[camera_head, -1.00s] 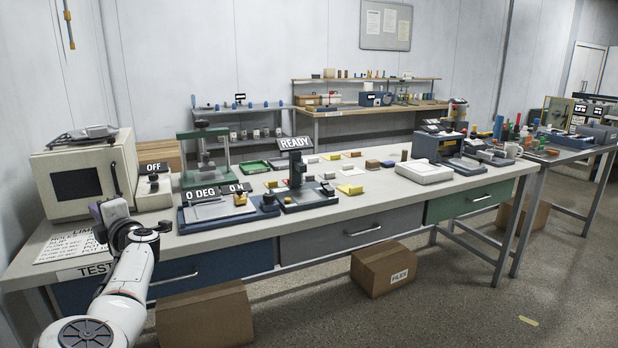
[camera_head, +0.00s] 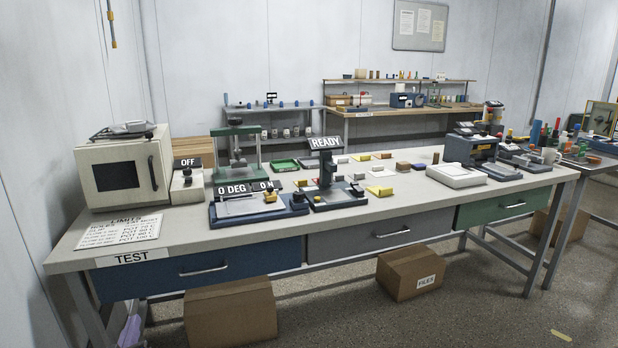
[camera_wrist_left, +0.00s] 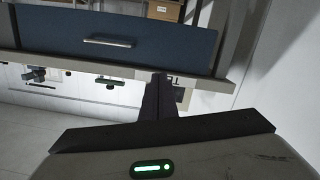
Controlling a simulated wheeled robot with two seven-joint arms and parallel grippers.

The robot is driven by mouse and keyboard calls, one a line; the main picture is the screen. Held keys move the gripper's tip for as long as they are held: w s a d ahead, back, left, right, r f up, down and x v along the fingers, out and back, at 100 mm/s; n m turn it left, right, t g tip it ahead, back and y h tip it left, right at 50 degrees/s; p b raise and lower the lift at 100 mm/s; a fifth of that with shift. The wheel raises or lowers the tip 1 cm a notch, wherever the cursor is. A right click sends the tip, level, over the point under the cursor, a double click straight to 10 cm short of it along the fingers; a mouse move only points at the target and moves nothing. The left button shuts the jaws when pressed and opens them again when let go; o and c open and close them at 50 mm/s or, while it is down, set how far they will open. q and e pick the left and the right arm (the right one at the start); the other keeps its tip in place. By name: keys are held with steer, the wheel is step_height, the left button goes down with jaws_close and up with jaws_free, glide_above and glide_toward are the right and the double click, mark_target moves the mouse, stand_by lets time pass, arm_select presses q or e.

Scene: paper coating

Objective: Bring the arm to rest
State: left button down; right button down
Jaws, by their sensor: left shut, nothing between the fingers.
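My left gripper shows in the left wrist view (camera_wrist_left: 158,98) as dark fingers closed together with nothing between them. They point towards the front of the workbench, near the blue drawer (camera_wrist_left: 95,42), which looks upside down there. In the head view only a small purple-grey part of my left gripper (camera_head: 131,328) shows at the lower left edge, low beside the bench leg and below the bench top. The rest of the left arm is out of the head view. My right gripper is in neither view.

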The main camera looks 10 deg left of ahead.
arm_select(q)
steer(key=s+d+f+m+g+h, duration=0.2)
steer(key=s+d+f+m+h, duration=0.15)
steer(key=s+d+f, duration=0.45)
steer(key=s+d+f+m+g+h, duration=0.1)
steer(key=s+d+f+m+h, duration=0.25)
steer(key=s+d, duration=0.45)
steer(key=s+d+f+m+g+h, duration=0.2)
steer(key=s+d+f+m+g, duration=0.1)
steer(key=s+d, duration=1.2)
steer(key=shift+s+f+g, duration=0.15)
steer(key=shift+f+g, duration=0.35)
steer(key=shift+f, duration=0.2)
